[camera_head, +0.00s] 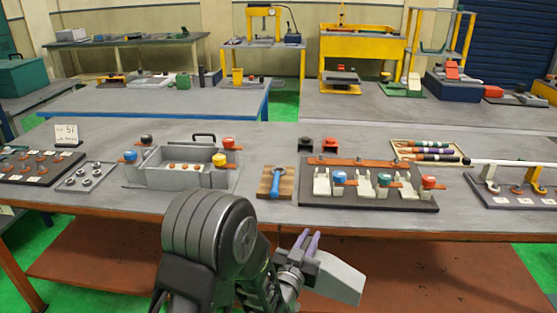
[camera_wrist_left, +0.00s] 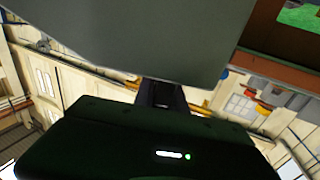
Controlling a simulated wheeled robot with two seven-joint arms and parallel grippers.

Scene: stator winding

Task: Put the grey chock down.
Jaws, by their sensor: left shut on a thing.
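My left gripper (camera_head: 310,264) is shut on the grey chock (camera_head: 341,279), a light grey wedge-like block that points to the right, in front of the workbench's front edge. In the left wrist view the chock (camera_wrist_left: 150,40) is large and close, filling the upper middle and hiding much behind it. The chock is held tilted, apart from the bench top. My right gripper is not in view.
The grey workbench (camera_head: 265,148) carries a tray fixture (camera_head: 185,168), a wooden block with a blue handle (camera_head: 275,184), a dark plate with clamps (camera_head: 390,195) and a hook board (camera_head: 515,190). Bare strips lie between them. An orange-brown lower shelf (camera_head: 420,265) is below.

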